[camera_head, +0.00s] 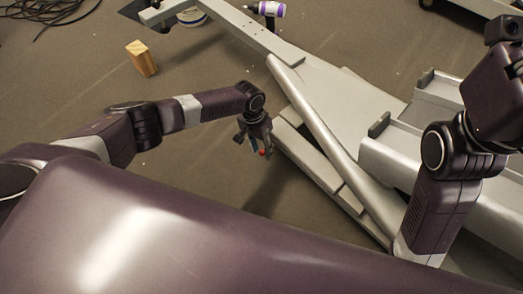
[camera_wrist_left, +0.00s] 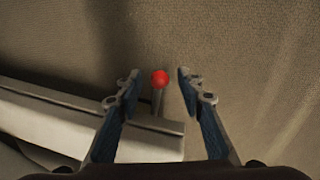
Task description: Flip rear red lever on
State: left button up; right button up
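The rear red lever shows in the left wrist view as a red ball knob (camera_wrist_left: 160,78) on a short grey stem. It stands at the end of a light grey beam (camera_wrist_left: 60,120). My left gripper (camera_wrist_left: 158,88) is open, with one finger on each side of the knob and visible gaps to both. In the head view the left gripper (camera_head: 256,146) points down at the end of the machine's low beam, and the red knob (camera_head: 262,153) shows small beside its fingers. My right arm (camera_head: 450,170) is at the right; its gripper fingers do not show.
The grey metal frame of the elliptical (camera_head: 335,100) fills the middle and right. A wooden block (camera_head: 142,59) and a purple-and-white drill (camera_head: 267,9) are at the back. Black cables (camera_head: 45,10) lie at the far left. The floor (camera_head: 200,80) left of the frame is mostly clear.

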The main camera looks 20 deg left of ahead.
pick_arm(q)
jog(key=shift+c, duration=0.4)
grip_shut()
